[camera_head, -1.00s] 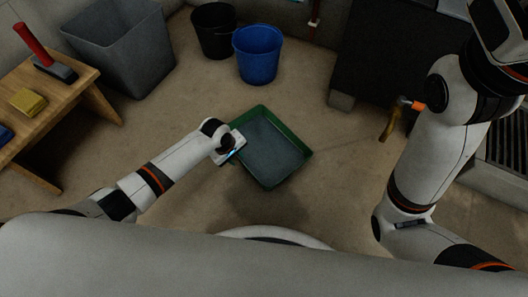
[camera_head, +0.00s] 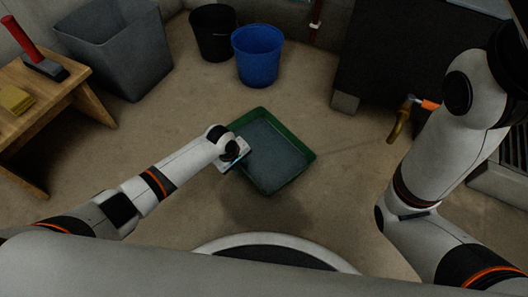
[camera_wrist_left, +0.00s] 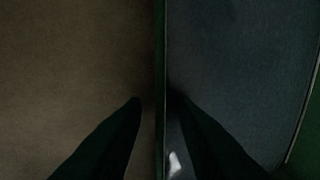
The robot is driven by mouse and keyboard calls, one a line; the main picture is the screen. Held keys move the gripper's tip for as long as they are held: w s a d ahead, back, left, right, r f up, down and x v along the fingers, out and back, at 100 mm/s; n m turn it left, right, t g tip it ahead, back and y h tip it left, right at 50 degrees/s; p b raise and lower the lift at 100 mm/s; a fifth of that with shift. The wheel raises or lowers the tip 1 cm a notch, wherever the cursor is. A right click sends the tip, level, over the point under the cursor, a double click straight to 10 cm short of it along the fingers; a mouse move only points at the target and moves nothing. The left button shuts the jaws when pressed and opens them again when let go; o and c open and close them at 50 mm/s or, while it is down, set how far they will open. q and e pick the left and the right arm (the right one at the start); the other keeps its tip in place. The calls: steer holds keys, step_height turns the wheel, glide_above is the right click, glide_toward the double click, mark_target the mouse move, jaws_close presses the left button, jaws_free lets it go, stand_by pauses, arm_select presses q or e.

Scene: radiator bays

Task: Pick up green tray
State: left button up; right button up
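The green tray (camera_head: 302,172), a shallow square pan with a dark grey-blue inside, sits in the middle of the floor in the head view. My left gripper (camera_head: 238,158) is at its left edge, with the fingers mostly hidden from above. In the left wrist view the tray's thin wall (camera_wrist_left: 160,60) runs upright between the two dark fingers of my left gripper (camera_wrist_left: 158,100). One finger is outside the tray and one is over its inside. Narrow gaps show between the wall and both fingertips. My right arm shows at the right, but its gripper is out of view.
A grey bin (camera_head: 118,55), a black bucket (camera_head: 213,32) and a blue bucket (camera_head: 257,55) stand behind. A wooden table (camera_head: 55,98) is at the left. A brass-coloured piece with an orange end (camera_head: 400,122) is at the right. Floor around the tray is mostly clear.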

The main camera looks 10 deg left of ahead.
arm_select(q)
jaws_close()
stand_by(1.1)
